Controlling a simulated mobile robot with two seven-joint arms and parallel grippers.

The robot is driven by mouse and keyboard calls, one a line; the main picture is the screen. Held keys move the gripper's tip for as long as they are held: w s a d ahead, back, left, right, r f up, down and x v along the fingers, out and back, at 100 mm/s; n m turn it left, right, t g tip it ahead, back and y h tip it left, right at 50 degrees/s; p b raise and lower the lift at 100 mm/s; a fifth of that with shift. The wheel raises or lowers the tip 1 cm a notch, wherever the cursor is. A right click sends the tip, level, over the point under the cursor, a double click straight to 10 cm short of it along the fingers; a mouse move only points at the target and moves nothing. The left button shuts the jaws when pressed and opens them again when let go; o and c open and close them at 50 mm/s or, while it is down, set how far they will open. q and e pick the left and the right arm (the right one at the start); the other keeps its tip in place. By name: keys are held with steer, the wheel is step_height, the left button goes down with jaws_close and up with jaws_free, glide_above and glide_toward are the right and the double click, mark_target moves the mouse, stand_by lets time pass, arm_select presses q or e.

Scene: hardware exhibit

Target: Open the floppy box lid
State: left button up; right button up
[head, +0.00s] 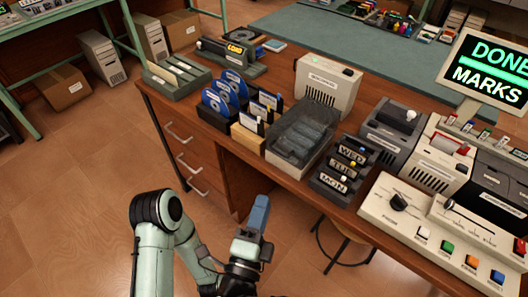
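The floppy box (283,153) is a smoky grey, see-through case near the front edge of the wooden desk. Its lid (308,122) appears to be down over the box; dim shapes show through it.
Blue discs in a black holder (217,118) and a wooden card holder (247,137) stand left of the box. Labelled black holders (343,170) stand close on its right. A beige machine (326,85) is behind. A stool (345,243) is under the desk.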

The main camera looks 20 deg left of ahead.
steer(key=w+r, duration=0.1)
steer(key=w, duration=0.7)
steer(key=w+r, duration=0.1)
steer(key=w, duration=0.4)
steer(key=shift+a+r, duration=0.3)
steer(key=shift+a, duration=0.1)
jaws_close()
steer(key=shift+s, duration=0.1)
stand_by(0.7)
